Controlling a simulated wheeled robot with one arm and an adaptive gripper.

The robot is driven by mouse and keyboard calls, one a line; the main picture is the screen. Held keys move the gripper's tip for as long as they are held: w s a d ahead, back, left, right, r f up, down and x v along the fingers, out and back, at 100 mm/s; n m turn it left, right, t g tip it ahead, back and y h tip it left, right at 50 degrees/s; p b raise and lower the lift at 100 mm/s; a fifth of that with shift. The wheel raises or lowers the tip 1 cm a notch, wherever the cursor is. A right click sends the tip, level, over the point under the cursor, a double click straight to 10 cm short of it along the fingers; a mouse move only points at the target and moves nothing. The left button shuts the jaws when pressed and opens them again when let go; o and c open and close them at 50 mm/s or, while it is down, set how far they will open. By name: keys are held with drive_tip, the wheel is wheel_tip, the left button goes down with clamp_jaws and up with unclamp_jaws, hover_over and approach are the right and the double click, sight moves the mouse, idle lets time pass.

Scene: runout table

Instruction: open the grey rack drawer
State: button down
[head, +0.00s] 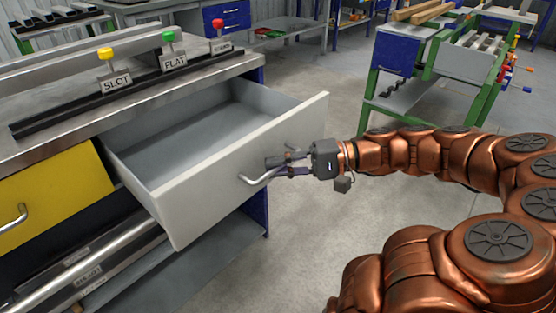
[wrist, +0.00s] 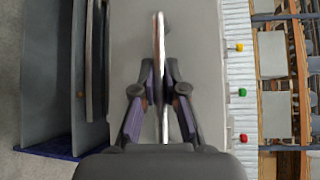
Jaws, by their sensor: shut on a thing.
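The grey rack drawer (head: 225,165) stands pulled well out of the runout table in the head view, and its inside looks empty. Its front panel also fills the middle of the wrist view (wrist: 200,60). A metal bar handle (head: 258,181) sits on the drawer front. My gripper (head: 285,163) is at the handle and shut on it. In the wrist view, my two fingers (wrist: 159,95) close from both sides around the handle bar (wrist: 160,45). The fingers hide part of the handle.
A yellow drawer (head: 50,195) is shut to the left. Metal bars (head: 95,270) lie on a shelf below. Yellow, green and red knobs (head: 168,37) stand on the table top. A green-framed bench (head: 430,60) is behind at right. Bare floor (head: 310,240) lies before the drawer.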

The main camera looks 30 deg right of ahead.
drive_tip(key=shift+s, duration=0.1)
drive_tip(key=c, duration=1.2)
unclamp_jaws()
drive_tip(key=shift+d, duration=0.15)
drive_tip(key=v, duration=1.1)
drive_tip(key=shift+s+d, duration=0.2)
drive_tip(key=shift+d, duration=0.15)
drive_tip(key=shift+r, duration=0.1)
